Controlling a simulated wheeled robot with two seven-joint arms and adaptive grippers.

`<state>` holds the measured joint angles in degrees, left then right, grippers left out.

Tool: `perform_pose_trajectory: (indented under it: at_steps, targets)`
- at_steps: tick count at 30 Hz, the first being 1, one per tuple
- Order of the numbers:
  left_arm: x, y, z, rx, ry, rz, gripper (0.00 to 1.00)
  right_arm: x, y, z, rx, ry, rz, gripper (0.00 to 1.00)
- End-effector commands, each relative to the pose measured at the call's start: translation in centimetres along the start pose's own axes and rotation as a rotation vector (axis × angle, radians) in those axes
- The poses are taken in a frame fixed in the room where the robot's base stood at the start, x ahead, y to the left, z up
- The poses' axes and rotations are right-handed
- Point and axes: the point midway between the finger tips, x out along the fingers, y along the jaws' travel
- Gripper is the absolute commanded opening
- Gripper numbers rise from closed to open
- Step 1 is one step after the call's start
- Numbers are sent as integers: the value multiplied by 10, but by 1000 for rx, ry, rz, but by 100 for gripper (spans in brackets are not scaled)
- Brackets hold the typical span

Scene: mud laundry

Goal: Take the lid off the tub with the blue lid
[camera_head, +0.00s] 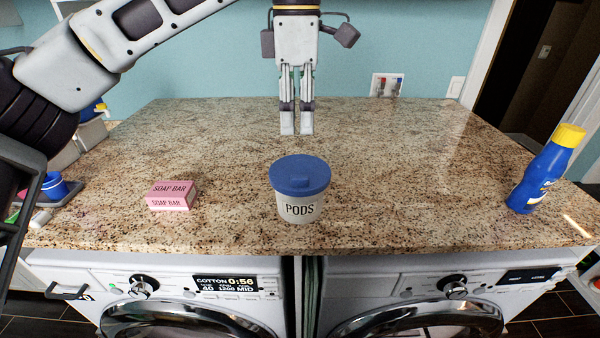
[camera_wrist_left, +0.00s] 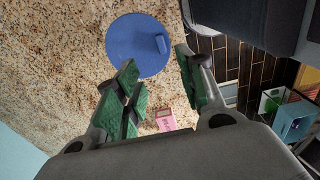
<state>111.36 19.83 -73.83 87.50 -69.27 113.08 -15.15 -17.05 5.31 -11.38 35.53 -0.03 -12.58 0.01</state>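The tub (camera_head: 299,208) is pale, marked PODS, and stands upright near the front middle of the counter. Its round blue lid (camera_head: 300,169) sits on top, with a small raised blue block as a handle (camera_head: 300,181). The lid also shows in the left wrist view (camera_wrist_left: 135,45), beyond the fingertips. My left gripper (camera_head: 296,130) points down, behind and above the tub, apart from the lid. In the left wrist view its green-padded fingers (camera_wrist_left: 160,85) are spread with nothing between them. My right gripper does not show.
A pink soap bar box (camera_head: 171,196) lies left of the tub. A blue bottle with a yellow cap (camera_head: 547,168) stands at the right. The speckled counter (camera_head: 420,170) is clear around the tub; its front edge is close, above two washing machines.

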Motion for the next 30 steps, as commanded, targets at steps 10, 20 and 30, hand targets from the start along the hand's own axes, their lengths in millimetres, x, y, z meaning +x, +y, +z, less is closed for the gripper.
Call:
perform_pose_trajectory:
  at_steps: [10,20,30]
  targets:
    - [46,0,-1,-1,2,-2,39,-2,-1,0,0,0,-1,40]
    - [68,0,0,-1,1,0,39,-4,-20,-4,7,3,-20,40]
    - [70,-1,0,0,1,-1,39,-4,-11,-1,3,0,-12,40]
